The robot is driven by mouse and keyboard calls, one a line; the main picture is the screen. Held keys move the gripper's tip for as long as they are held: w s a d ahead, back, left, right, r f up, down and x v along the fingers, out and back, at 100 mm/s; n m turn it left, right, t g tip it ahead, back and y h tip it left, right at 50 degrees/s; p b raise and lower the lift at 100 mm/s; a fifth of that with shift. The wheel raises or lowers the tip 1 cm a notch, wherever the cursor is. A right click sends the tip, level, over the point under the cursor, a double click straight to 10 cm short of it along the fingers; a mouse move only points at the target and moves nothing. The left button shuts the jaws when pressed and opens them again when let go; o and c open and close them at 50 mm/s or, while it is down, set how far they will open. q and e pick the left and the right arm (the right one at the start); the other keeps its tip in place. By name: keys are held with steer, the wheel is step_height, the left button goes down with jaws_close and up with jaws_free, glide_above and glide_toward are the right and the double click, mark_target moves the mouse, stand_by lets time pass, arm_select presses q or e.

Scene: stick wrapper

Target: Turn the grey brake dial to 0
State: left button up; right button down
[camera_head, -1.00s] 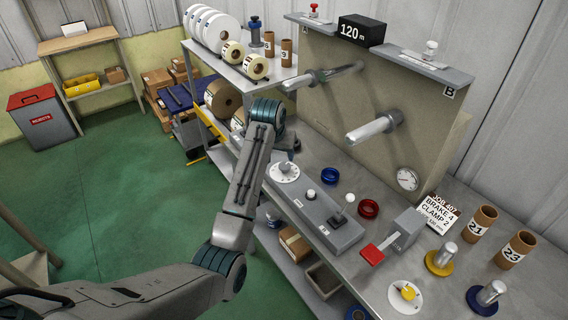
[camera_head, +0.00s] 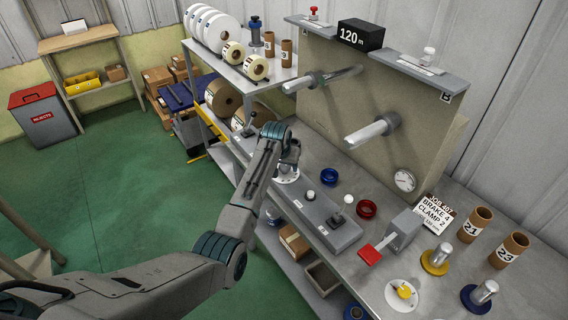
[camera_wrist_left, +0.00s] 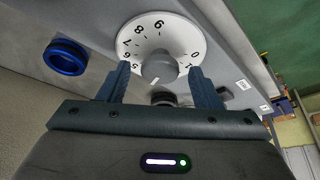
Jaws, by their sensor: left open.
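The grey brake dial has a round grey knob (camera_wrist_left: 158,68) on a white numbered face (camera_wrist_left: 185,38) in the left wrist view. In the head view only part of its white face (camera_head: 287,178) shows below my left gripper (camera_head: 290,157); the knob is hidden there. My left gripper, seen in the wrist view (camera_wrist_left: 159,72), is open, with one finger on each side of the knob. I cannot tell whether the fingers touch it.
A grey lever box with a white-knobbed lever (camera_head: 343,208) stands right of the dial. Blue (camera_head: 328,177) and red (camera_head: 366,208) rings lie behind it. A spindle (camera_head: 375,130) juts out above the bench.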

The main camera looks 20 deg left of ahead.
arm_select(q)
steer(key=c, duration=1)
steer(key=shift+o, duration=0.2)
